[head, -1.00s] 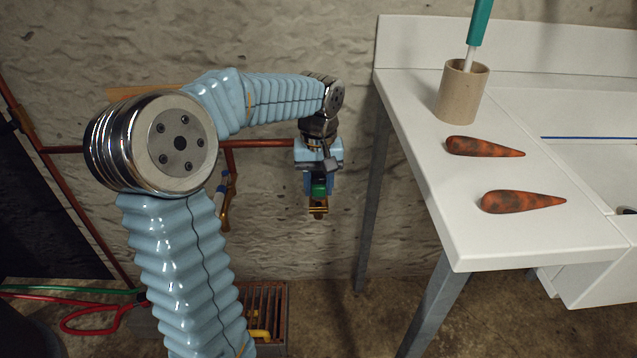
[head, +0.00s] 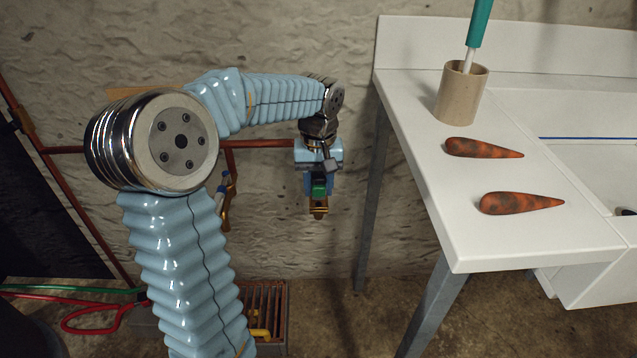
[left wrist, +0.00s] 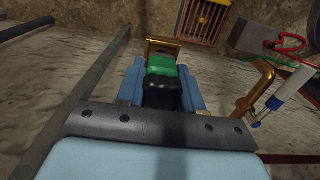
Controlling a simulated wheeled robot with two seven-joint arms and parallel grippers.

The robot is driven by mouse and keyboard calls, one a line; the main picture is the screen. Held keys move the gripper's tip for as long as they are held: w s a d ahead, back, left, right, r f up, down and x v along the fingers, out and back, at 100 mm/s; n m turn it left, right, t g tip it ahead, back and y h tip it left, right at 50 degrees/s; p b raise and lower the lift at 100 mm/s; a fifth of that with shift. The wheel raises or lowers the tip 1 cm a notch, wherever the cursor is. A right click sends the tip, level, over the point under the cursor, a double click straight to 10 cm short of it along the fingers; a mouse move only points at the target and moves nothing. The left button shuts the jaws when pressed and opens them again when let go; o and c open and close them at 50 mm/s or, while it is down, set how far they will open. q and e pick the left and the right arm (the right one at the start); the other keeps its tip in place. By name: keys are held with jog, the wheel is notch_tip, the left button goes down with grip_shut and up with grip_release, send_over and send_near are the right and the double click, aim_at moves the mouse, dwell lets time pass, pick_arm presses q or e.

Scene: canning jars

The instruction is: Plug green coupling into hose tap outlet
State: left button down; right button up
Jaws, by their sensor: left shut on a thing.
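My left gripper (head: 318,192) hangs in front of the stone wall, left of the white sink unit, pointing down. It is shut on the green coupling (head: 319,189), which also shows between the blue fingers in the left wrist view (left wrist: 161,66) with a black part behind it. A brass-coloured piece (left wrist: 160,46) shows just beyond the green part; I cannot tell whether it belongs to the coupling. The hose tap (head: 226,211), brass with a blue and white part, is on the wall to the left, apart from the coupling. My left arm partly hides it. My right gripper is not in view.
Copper pipes (head: 270,143) run along the wall. A floor grate (head: 272,300) and red hose (head: 85,328) lie low at left.

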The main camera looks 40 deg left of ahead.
pick_arm(q)
jog(key=shift+f+b, duration=0.75)
jog(key=shift+f, duration=0.25)
jog(key=shift+r, duration=0.15)
jog(key=shift+r+p, duration=0.3)
jog(key=shift+p, duration=0.25)
dwell(0.5)
jog(key=shift+p, duration=0.35)
dwell(0.9)
jog(key=shift+f+b, duration=0.35)
jog(key=shift+f, duration=0.1)
dwell(0.3)
jog(key=shift+r, duration=0.1)
jog(key=shift+r+p, duration=0.35)
jog(key=shift+p, duration=0.1)
dwell(0.4)
